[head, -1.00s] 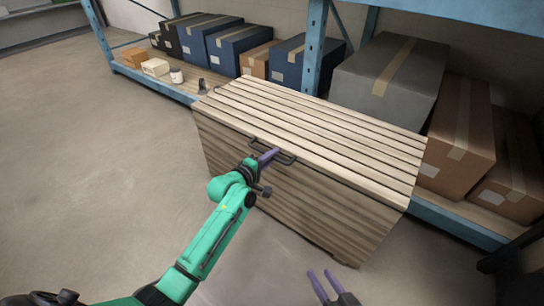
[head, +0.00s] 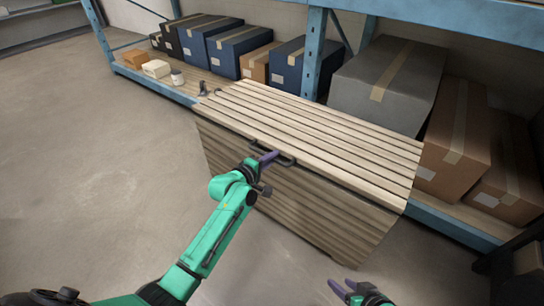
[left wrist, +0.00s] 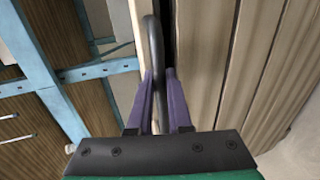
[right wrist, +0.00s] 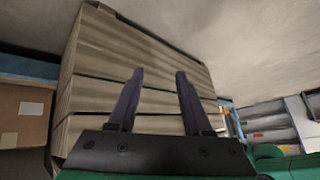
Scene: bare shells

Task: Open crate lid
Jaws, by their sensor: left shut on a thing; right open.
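The wooden crate (head: 300,215) stands on the floor, with its slatted lid (head: 330,135) on top. A dark bar handle (head: 287,161) is at the lid's front edge. My left gripper (head: 268,157) is shut on the handle. In the left wrist view, its purple fingers (left wrist: 159,80) lie on either side of the handle bar (left wrist: 155,45). A dark gap runs beside the bar there; I cannot tell how far the lid is raised. My right gripper (head: 342,288) is open and empty, low in front of the crate. Its fingers (right wrist: 155,80) point toward the crate's slatted side (right wrist: 135,65).
A blue shelf rack (head: 313,60) stands close behind the crate, with a grey box (head: 385,75) and brown boxes (head: 460,130) at right. Blue boxes (head: 240,50) stand at the back left. The floor (head: 100,150) to the left is clear.

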